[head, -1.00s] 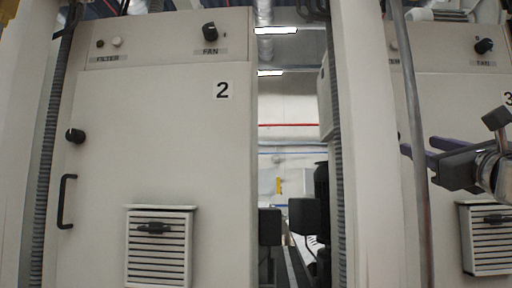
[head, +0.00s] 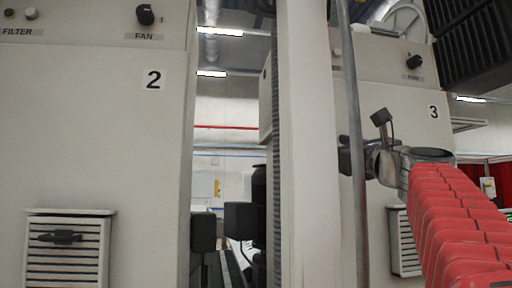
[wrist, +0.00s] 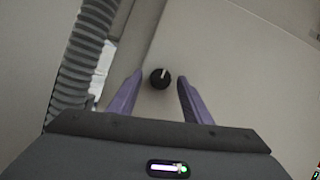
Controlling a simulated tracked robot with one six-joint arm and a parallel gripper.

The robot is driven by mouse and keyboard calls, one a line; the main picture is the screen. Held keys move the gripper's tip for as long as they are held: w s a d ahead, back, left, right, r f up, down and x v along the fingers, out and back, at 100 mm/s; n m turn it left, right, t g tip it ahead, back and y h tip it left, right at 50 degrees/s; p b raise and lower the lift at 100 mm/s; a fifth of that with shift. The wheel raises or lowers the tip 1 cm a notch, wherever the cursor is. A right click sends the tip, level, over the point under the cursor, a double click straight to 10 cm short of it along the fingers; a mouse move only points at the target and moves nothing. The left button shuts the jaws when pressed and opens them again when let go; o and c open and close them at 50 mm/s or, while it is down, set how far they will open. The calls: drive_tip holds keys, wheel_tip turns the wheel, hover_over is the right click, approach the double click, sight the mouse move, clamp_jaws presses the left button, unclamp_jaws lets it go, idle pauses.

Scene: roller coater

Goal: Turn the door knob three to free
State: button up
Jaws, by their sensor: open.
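Door three (head: 400,110), a pale panel marked "3", stands at the right in the head view, partly behind a post, a pipe and my red arm. Its door knob (wrist: 160,78), round and black with a white mark pointing up, shows in the wrist view. My gripper (wrist: 161,84) is open, with one purple finger on each side of the knob and a gap on both sides. The wrist view does not settle whether the fingertips are level with the knob in depth.
A white post (head: 307,150) and a thin pipe (head: 355,150) stand between doors two and three. A corrugated hose (wrist: 85,50) runs left of my fingers. Door two (head: 120,140) has a fan knob (head: 145,14) and a vent (head: 68,250).

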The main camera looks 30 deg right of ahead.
drive_tip(key=shift+c, duration=0.7)
drive_tip(key=c, duration=0.9)
drive_tip(key=shift+m, duration=0.3)
drive_tip(key=shift+a+m+g+h, duration=0.15)
drive_tip(key=shift+m+g+h, duration=0.15)
drive_tip(key=shift+m+h, duration=1.3)
drive_tip(key=shift+m+y, duration=0.4)
drive_tip(key=o, duration=1)
drive_tip(key=shift+o, duration=0.2)
